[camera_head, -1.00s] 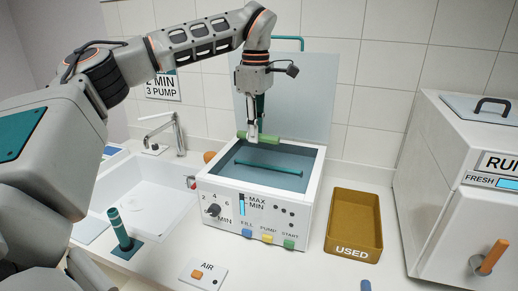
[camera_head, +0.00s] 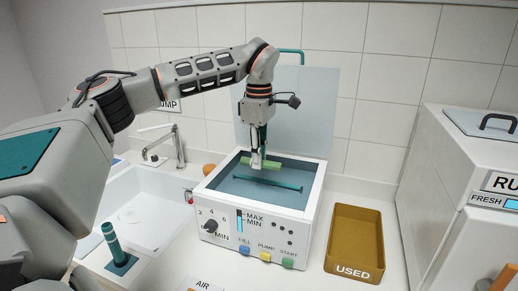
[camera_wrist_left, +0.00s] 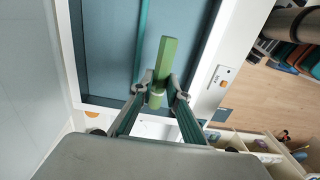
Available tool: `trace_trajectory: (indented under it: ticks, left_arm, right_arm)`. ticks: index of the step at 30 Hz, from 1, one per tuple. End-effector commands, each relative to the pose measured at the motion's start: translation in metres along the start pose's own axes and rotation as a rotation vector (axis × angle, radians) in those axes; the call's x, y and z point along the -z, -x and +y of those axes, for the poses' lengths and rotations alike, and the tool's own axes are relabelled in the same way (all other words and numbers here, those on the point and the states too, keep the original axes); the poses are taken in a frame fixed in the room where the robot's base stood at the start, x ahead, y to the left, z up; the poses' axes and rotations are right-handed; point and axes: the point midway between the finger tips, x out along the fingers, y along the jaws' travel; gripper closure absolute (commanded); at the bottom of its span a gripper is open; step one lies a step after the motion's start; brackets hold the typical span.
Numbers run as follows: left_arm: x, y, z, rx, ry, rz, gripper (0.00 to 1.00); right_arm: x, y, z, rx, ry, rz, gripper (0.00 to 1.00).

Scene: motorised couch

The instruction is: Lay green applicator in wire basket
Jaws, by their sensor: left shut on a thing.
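The green applicator (camera_head: 271,163) is a light green bar, held in my left gripper (camera_head: 257,168) over the back part of the open white tank (camera_head: 204,224). In the left wrist view the applicator (camera_wrist_left: 166,62) sits between the two fingertips (camera_wrist_left: 158,97), pointing away from the wrist. A teal bar (camera_head: 268,183) runs across inside the tank, in front of the gripper; it also shows beside the applicator in the left wrist view (camera_wrist_left: 143,40). I cannot make out the basket's wire mesh in the tank. My right gripper is not in view.
A raised lid (camera_head: 312,110) stands behind the tank. A brown "USED" tray (camera_head: 336,258) is to its right, then a white machine (camera_head: 450,190). A sink (camera_head: 160,225) and a teal-striped upright handle (camera_head: 111,240) are on the left.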

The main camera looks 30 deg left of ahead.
Motion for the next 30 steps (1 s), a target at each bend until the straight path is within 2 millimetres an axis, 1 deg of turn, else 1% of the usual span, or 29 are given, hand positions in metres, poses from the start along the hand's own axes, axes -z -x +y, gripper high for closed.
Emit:
trace_trajectory:
  ticks: [3, 17, 24, 30]
  left_arm:
    - [0.0, -0.012, 0.0, 0.002, -0.002, 0.0, 1.0]
    - [0.0, -0.053, 0.0, 0.001, -0.001, 0.0, 1.0]
    - [0.0, -0.074, 0.0, 0.0, -0.001, 0.0, 1.0]
    - [0.0, -0.088, 0.0, 0.0, -0.001, 0.0, 1.0]
  right_arm:
    - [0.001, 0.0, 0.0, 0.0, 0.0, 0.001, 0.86]
    - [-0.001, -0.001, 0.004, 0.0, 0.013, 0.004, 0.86]
    - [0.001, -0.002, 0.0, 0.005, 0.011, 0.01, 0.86]
    - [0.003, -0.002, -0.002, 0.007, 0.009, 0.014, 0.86]
